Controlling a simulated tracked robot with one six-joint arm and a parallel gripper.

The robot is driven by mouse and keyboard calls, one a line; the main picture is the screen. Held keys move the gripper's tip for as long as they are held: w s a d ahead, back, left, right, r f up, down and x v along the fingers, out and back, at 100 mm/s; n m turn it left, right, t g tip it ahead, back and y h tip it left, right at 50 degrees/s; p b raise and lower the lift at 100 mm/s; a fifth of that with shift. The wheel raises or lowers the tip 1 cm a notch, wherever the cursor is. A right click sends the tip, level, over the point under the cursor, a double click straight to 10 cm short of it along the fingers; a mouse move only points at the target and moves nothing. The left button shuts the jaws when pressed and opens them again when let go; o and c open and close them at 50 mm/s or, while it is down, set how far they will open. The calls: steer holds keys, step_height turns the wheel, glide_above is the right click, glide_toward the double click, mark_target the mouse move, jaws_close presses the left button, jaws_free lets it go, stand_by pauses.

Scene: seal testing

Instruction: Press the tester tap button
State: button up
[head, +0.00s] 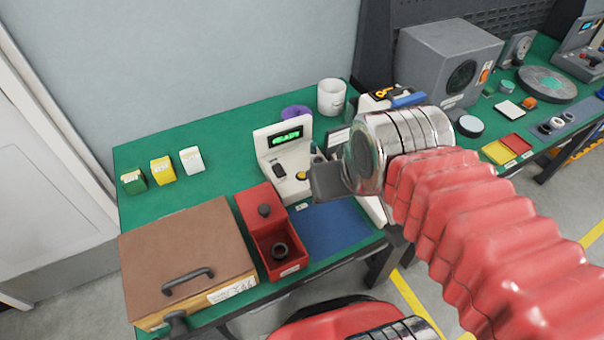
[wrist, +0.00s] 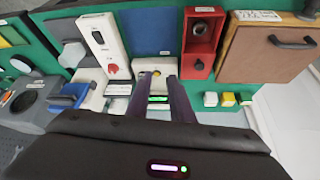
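The tester is a white unit (head: 270,137) with a lit green display (head: 286,138) that seems to read READY. A round yellow button (head: 302,175) sits on its sloped front, with a dark part (head: 279,171) beside it. My gripper (wrist: 157,80) is above the bench, just right of the tester in the head view. In the wrist view, its two dark fingers stand apart with nothing between them. The yellow button (wrist: 156,74) and green display (wrist: 158,98) show in the gap between them. No contact with the button is visible.
A red two-part bin (head: 265,232) and a brown lidded box (head: 185,250) stand left of a blue mat (head: 328,228). A white cup (head: 331,97) and purple ring (head: 296,112) are behind the tester. A white panel with a red knob (wrist: 112,68) stands beside it.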

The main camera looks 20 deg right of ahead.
jaws_close()
stand_by(1.0)
